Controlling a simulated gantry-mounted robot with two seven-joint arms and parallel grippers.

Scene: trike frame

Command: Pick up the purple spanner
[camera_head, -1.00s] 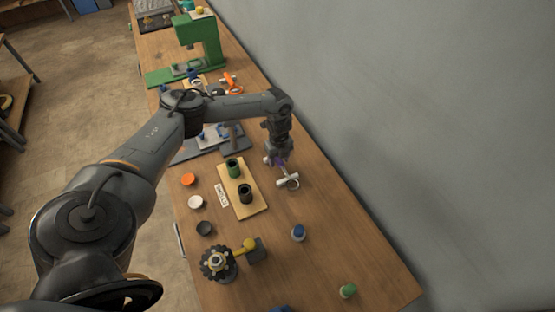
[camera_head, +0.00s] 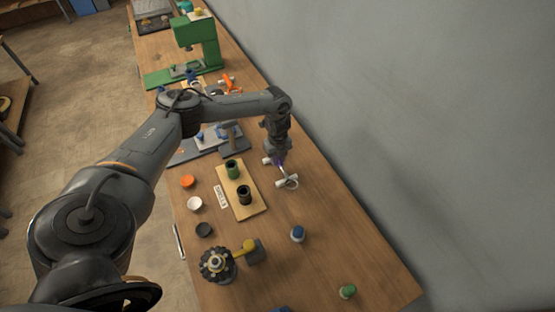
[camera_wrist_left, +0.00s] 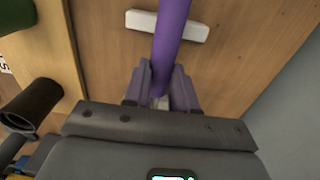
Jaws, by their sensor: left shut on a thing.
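The purple spanner (camera_wrist_left: 172,38) runs up from between my left fingers in the left wrist view, passing over a white bar (camera_wrist_left: 143,20). In the head view only a small purple part of the spanner (camera_head: 279,162) shows under my wrist. My left gripper (camera_wrist_left: 162,88) is shut on the spanner's shaft. In the head view my left gripper (camera_head: 275,157) is low over the bench near the wall side. I cannot tell whether the spanner still touches its white supports. My right gripper is not in view.
A wooden board (camera_head: 248,207) with a green cup (camera_head: 232,168) and a black cup (camera_head: 245,194) lies left of the gripper. A blue-topped piece (camera_head: 298,234) and a green one (camera_head: 348,291) stand nearer. A green press (camera_head: 205,45) stands farther back. The bench's right front is mostly clear.

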